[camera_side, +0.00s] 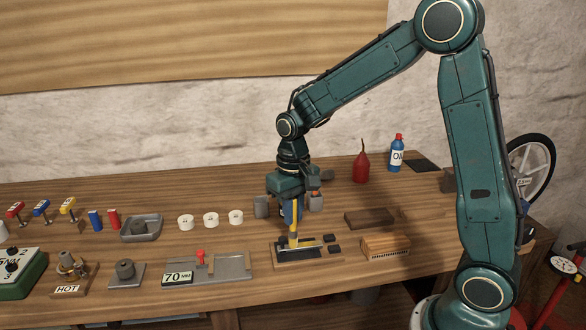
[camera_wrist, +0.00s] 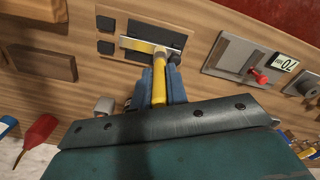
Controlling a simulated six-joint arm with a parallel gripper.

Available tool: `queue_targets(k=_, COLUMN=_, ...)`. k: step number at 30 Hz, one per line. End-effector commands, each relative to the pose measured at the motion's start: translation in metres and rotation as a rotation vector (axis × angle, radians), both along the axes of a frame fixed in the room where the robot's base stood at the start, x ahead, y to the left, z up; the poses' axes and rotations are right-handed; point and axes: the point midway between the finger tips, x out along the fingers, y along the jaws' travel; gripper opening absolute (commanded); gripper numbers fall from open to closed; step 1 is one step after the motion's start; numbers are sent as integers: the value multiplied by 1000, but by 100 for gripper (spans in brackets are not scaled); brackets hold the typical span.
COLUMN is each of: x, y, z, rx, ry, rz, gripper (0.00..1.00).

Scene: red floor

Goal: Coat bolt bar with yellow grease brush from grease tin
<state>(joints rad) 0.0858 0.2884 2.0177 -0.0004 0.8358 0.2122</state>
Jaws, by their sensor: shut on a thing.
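My gripper (camera_side: 290,218) points down and is shut on the yellow grease brush (camera_side: 294,238). In the wrist view, the blue fingers of my gripper (camera_wrist: 160,92) clasp the brush's yellow handle (camera_wrist: 159,80). The brush's lower end is at the silver bolt bar (camera_side: 308,245), which lies on a dark plate on a wooden board. The bar also shows in the wrist view (camera_wrist: 135,45), with the brush near its middle; I cannot tell whether they touch. I cannot tell which container is the grease tin.
Several small white cups (camera_side: 211,219) stand left of my gripper. A grey plate marked 70 (camera_side: 215,268) lies to the left. A brown block (camera_side: 369,218) and a wooden brush-like block (camera_side: 386,246) are to the right. A red oil can (camera_side: 361,166) and blue bottle (camera_side: 396,155) stand behind.

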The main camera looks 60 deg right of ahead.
Motion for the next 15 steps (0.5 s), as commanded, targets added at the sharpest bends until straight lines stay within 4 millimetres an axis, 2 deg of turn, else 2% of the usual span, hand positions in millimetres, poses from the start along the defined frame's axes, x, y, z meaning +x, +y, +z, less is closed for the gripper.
queue_targets(k=15, x=-11, y=-12, z=0, rx=0, ry=-1, rz=-1, gripper=0)
